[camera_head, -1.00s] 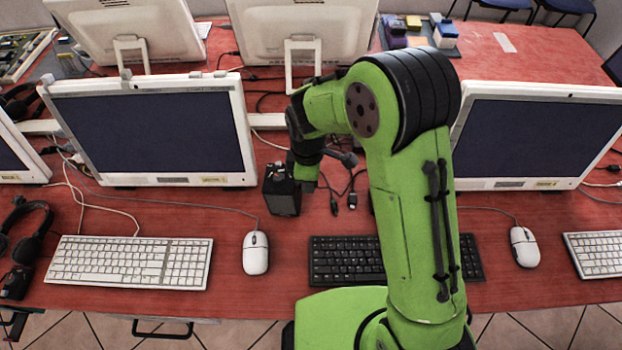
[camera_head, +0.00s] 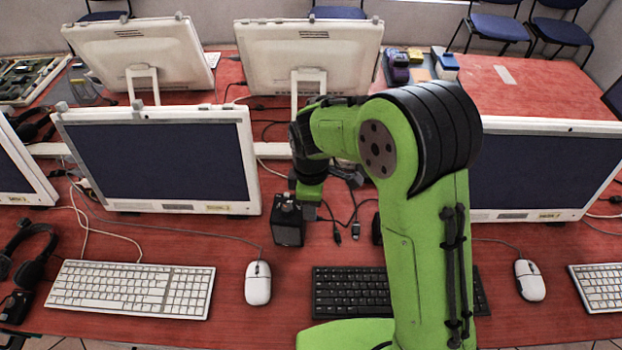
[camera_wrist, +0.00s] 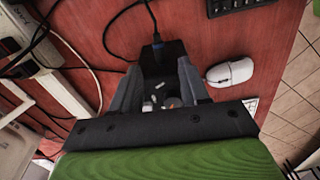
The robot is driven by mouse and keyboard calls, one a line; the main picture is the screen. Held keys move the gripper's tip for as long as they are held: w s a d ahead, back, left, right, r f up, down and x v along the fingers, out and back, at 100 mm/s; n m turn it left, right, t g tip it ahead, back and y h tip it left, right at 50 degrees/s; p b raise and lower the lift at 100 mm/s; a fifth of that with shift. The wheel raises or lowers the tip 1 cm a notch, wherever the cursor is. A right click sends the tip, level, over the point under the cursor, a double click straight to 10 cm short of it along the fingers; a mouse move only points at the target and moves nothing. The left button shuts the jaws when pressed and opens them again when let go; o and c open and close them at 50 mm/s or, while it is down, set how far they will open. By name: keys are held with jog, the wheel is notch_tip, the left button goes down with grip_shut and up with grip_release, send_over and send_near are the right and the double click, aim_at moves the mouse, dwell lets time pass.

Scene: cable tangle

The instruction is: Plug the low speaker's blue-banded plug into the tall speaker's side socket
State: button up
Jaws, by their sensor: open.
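A black speaker box (camera_head: 289,229), which I take to be the tall speaker, stands right of the left monitor. My gripper (camera_head: 288,203) is open at its top. In the wrist view my gripper (camera_wrist: 159,67) has one finger on each side of the dark box (camera_wrist: 166,52). A blue-banded plug (camera_wrist: 157,40) on a dark cable meets the box's far edge; I cannot tell whether it is seated. A second dark box (camera_head: 377,229), perhaps the low speaker, is mostly hidden by my arm.
Two loose cable ends (camera_head: 346,233) lie right of the speaker. A white mouse (camera_head: 258,283) and a black keyboard (camera_head: 345,290) lie in front. Monitors (camera_head: 155,160) stand behind and on both sides. Some red table is clear between speaker and mouse.

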jog(key=shift+o, duration=0.2)
notch_tip(320, 180, up, 11)
jog(key=p, duration=0.2)
jog(key=shift+r, duration=0.2)
jog(key=d+f+y+b, duration=0.1)
jog(key=d+f+y, duration=0.1)
jog(key=d+y, duration=0.4)
jog(key=shift+h, duration=0.8)
jog(key=b+x, duration=0.1)
jog(key=x, duration=0.4)
jog(key=b+x, duration=0.1)
jog(key=x, duration=0.4)
jog(key=b+x, duration=0.2)
jog(key=x, duration=0.3)
jog(key=shift+d+f, duration=0.1)
jog(key=shift+d, duration=0.2)
grip_shut()
jog(key=shift+c, duration=0.2)
grip_release()
